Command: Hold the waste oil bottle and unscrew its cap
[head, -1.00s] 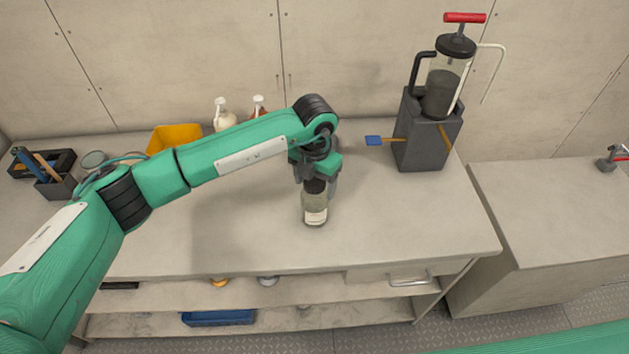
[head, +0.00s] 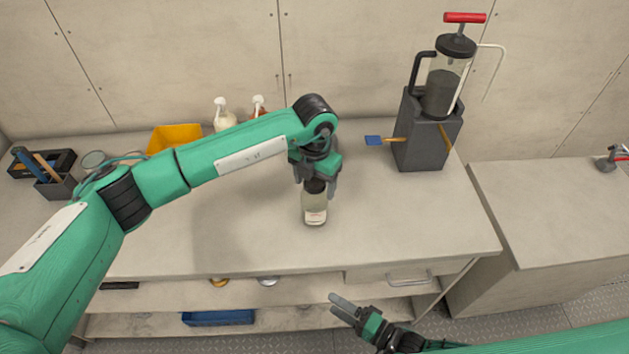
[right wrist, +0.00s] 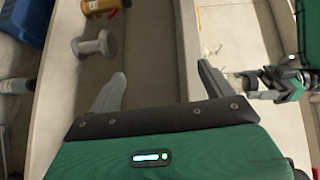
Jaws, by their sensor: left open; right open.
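The waste oil bottle (head: 314,206) stands upright on the bench, clear with a pale label and a dark cap (head: 316,186). My left gripper (head: 318,188) is directly above it, pointing down, with its open fingers around the cap area; whether they touch the cap cannot be told. My right gripper (head: 341,306) is open and empty, in front of the bench's front edge and below the bottle in the picture. In the right wrist view the open fingers of my right gripper (right wrist: 160,90) have nothing between them, and the bottle (right wrist: 235,79) shows at the right beside my left gripper (right wrist: 285,85).
A dark pump stand (head: 422,135) is at the bench's back right. A yellow bin (head: 172,138) and spray bottles (head: 222,115) stand along the back left. A blue tray (head: 218,317) lies on the lower shelf. The bench around the bottle is clear.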

